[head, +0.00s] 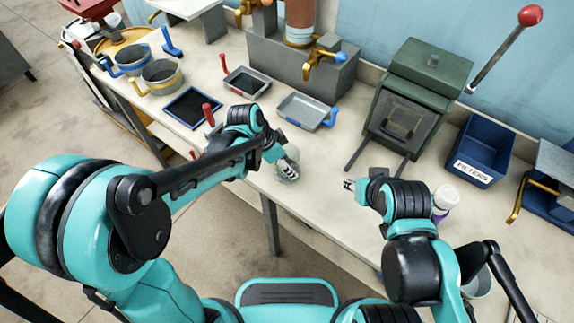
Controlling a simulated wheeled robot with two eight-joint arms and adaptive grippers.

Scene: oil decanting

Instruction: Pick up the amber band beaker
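My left gripper (289,165) is low over the front part of the bench, left of centre. A pale, clear glass-like vessel (287,176) is at its fingertips; I cannot make out a coloured band on it, nor whether the fingers grip it. A grey cup with an amber-yellow handle (162,77) stands at the far left, well away from both grippers. My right gripper (349,184) points left above the bench, with nothing visible in it; its finger gap is too small to read.
A similar cup with a blue handle (128,59) stands at the far left. Shallow trays (308,111) lie mid-bench. A green metal box (421,92) and a blue FILTERS bin (481,150) stand at the back right. A white-capped bottle (445,198) is beside my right arm.

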